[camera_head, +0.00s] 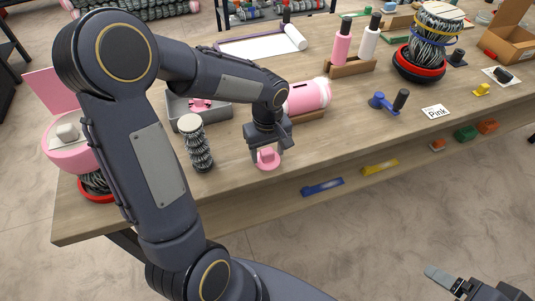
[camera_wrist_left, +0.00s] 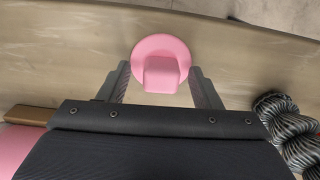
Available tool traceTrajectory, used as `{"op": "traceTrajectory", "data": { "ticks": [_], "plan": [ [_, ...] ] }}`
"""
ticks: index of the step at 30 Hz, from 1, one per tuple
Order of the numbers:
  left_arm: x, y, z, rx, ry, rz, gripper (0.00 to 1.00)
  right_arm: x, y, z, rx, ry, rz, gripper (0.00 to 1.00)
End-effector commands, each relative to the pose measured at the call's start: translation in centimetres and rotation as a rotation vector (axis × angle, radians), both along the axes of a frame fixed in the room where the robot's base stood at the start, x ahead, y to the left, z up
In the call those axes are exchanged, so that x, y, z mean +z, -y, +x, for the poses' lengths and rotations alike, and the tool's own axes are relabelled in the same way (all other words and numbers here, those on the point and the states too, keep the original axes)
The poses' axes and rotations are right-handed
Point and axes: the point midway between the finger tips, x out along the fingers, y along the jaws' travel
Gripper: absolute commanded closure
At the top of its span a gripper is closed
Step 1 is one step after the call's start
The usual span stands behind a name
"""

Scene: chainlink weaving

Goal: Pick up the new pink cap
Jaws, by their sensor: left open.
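The pink cap (camera_head: 267,158) is a round disc with a raised block on top. It sits on the wooden table near the front edge. In the left wrist view the cap (camera_wrist_left: 160,62) lies between the fingertips, its block nearest the palm. My left gripper (camera_head: 266,152) points down over it, open, with a finger on each side of the block; I cannot tell whether they touch it. My right gripper (camera_head: 462,287) is at the bottom right, far from the cap, only partly in view.
A coiled grey wire bundle (camera_head: 196,145) stands left of my left gripper. A pink cylinder (camera_head: 308,95) lies on a wooden rest behind it. A grey tray (camera_head: 213,114) holds a pink part. A blue-and-black tool (camera_head: 385,102) and a "Pink" card (camera_head: 436,112) lie to the right.

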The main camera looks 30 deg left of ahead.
Motion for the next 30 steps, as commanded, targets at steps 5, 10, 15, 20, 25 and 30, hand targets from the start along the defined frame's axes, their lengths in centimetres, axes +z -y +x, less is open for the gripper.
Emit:
{"op": "traceTrajectory", "data": {
  "ticks": [5, 10, 15, 20, 25, 30],
  "plan": [
    [-0.2, 0.0, 0.0, 0.000, 0.002, 0.000, 0.42, 0.0, 0.0, 0.0, 0.000, 0.000, 0.000, 0.19],
    [-0.2, 0.0, 0.0, 0.000, 0.001, 0.000, 0.55, 0.0, 0.0, 0.0, 0.000, 0.000, 0.000, 0.19],
    [-0.2, 0.0, 0.0, 0.000, 0.001, 0.000, 0.77, 0.0, 0.0, 0.0, 0.000, 0.000, 0.000, 0.19],
    [-0.2, 0.0, 0.0, 0.000, 0.001, 0.000, 0.89, 0.0, 0.0, 0.0, 0.000, 0.000, 0.000, 0.19],
    [0.0, 0.0, 0.0, 0.000, 0.002, 0.000, 0.90, 0.0, 0.0, 0.0, 0.000, 0.000, 0.000, 0.19],
    [1.9, 0.0, 0.1, -0.001, 0.007, 0.001, 0.90, -0.1, 0.0, 0.0, 0.000, 0.000, 0.000, 0.19]
  ]
}}
